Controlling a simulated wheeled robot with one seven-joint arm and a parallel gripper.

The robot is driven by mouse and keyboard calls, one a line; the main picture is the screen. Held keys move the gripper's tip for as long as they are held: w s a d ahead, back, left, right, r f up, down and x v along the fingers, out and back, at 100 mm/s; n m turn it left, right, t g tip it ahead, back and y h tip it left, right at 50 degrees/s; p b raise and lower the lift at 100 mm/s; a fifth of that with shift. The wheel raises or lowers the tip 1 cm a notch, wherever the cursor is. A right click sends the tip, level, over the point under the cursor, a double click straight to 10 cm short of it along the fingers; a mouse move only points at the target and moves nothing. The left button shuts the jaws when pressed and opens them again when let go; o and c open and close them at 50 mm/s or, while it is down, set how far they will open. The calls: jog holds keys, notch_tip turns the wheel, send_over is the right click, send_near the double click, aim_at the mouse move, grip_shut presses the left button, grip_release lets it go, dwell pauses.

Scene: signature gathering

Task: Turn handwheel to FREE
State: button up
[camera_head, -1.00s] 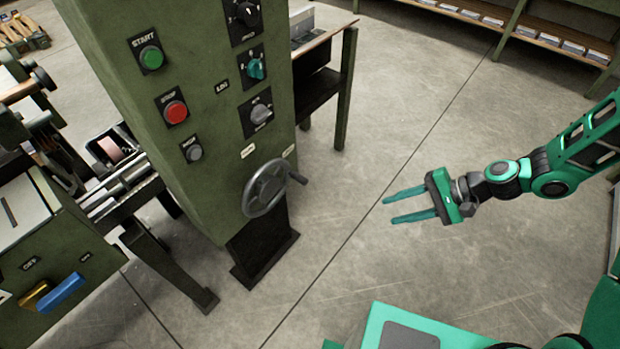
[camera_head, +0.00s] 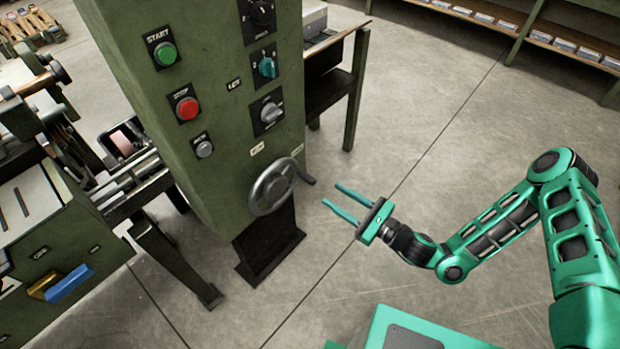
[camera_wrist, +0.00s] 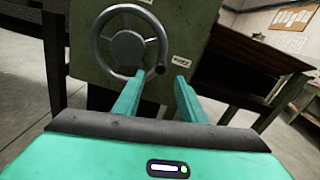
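The grey handwheel (camera_head: 272,187) is mounted low on the front of the green machine column (camera_head: 215,130); its crank knob points to the right. Two small pale labels sit above it, too small to read surely. In the wrist view the handwheel (camera_wrist: 128,42) is ahead and left of centre, with its dark knob at lower right and a pale label (camera_wrist: 181,61) beside it. My gripper (camera_head: 332,196) is open and empty, to the right of the handwheel and apart from it. Its two teal fingers (camera_wrist: 157,98) point toward the column.
A green start button (camera_head: 165,54), a red stop button (camera_head: 187,108) and several knobs are on the column above the wheel. A dark table (camera_head: 335,85) stands behind it. A machine with a blue handle (camera_head: 70,283) is at left.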

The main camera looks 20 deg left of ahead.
aim_at(315, 182)
jog(key=shift+m+t, duration=0.3)
jog(key=shift+m, duration=0.2)
jog(key=x, duration=1.1)
jog(key=shift+f, duration=0.35)
grip_shut()
